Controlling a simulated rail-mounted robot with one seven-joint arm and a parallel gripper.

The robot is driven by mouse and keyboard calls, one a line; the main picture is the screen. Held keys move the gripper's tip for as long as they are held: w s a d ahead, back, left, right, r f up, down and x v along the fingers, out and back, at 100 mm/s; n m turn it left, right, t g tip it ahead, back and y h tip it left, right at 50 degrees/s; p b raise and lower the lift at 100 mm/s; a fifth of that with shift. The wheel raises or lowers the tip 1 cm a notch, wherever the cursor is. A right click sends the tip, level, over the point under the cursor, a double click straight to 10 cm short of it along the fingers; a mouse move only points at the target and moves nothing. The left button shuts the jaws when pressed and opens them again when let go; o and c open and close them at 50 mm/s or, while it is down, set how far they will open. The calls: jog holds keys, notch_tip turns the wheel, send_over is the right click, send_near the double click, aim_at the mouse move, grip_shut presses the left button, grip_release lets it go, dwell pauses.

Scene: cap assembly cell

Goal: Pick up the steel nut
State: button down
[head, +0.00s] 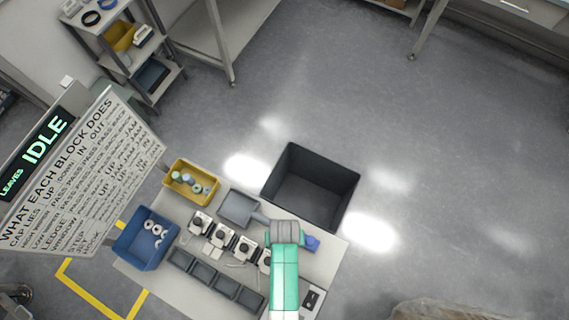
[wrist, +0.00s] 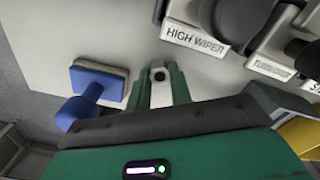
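A small silver-grey piece with a dark round hole, which looks like the steel nut (wrist: 158,74), shows in the wrist view between the tips of my gripper's green fingers (wrist: 159,84). The fingers stand apart with the piece filling most of the gap. I cannot tell whether they press on it or only stand on either side. In the head view, my gripper (head: 284,234) is over the back right part of the workbench (head: 328,252). The nut is hidden there behind my arm.
A blue-handled block (wrist: 98,82) lies close left of the fingers. Black-topped devices, one labelled HIGH WIPER (wrist: 195,38), stand close right. A dark open bin (head: 312,188) stands behind the bench. A yellow bin (head: 190,182), blue bin (head: 146,240) and grey tray (head: 238,208) are to the left.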

jog(key=shift+r, duration=0.15)
notch_tip(320, 180, up, 10)
jog(key=p, duration=0.1)
jog(key=shift+p, duration=0.35)
